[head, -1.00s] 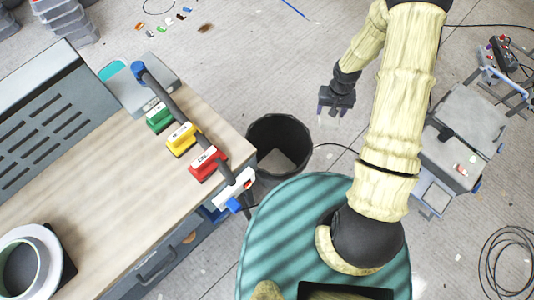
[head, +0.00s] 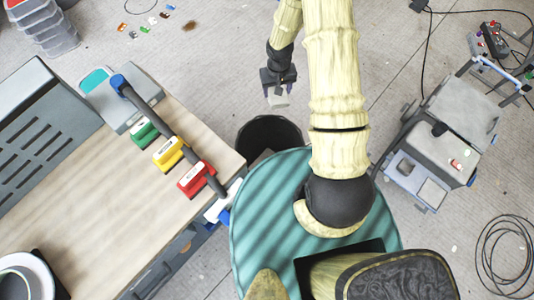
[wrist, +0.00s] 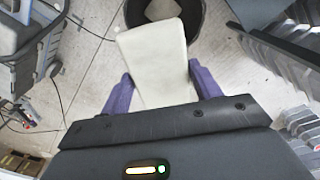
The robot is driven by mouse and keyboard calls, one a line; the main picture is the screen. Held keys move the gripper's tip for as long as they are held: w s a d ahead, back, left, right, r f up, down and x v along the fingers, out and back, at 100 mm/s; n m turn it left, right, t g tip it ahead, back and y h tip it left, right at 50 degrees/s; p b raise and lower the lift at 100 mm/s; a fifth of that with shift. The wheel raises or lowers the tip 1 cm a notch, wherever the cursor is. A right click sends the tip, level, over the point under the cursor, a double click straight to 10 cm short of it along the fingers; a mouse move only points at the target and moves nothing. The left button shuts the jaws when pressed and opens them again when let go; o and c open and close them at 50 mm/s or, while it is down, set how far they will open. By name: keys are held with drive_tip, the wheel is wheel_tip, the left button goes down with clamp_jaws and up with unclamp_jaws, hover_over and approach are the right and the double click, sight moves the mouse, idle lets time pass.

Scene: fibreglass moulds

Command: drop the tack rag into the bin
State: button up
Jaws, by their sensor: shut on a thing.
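My gripper (head: 278,94) is shut on the tack rag (head: 279,102), a small pale cloth. In the wrist view the rag (wrist: 156,62) is a flat cream-white rectangle between the purple fingers (wrist: 160,92), stretching out ahead of them. The bin (head: 270,128) is a round black open bin on the floor beside the workbench. In the head view the rag is just beyond the bin's far rim. In the wrist view the bin (wrist: 194,22) is at the top, behind the rag's far end, with something pale inside it. My round teal base hides the bin's near part in the head view.
A wooden-topped workbench (head: 110,190) on the left carries green, yellow and red blocks along a dark bar. A grey cart (head: 440,150) stands on the right, with cables on the floor. The floor beyond the bin is mostly clear.

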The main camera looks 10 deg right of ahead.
drive_tip(key=shift+s+a+f, duration=0.1)
drive_tip(key=shift+s+a, duration=0.1)
drive_tip(key=shift+s, duration=0.1)
drive_tip(key=shift+a+f+b, duration=0.1)
drive_tip(key=shift+f+b, duration=0.25)
drive_tip(key=shift+b, duration=0.2)
wheel_tip(320, 180, down, 34)
drive_tip(key=m+b, duration=0.4)
drive_tip(key=b, duration=3.5)
drive_tip(key=shift+f+m, duration=0.25)
drive_tip(key=shift+m, duration=0.15)
drive_tip(key=shift+r, duration=0.1)
wheel_tip(320, 180, down, 6)
drive_tip(key=b, duration=0.5)
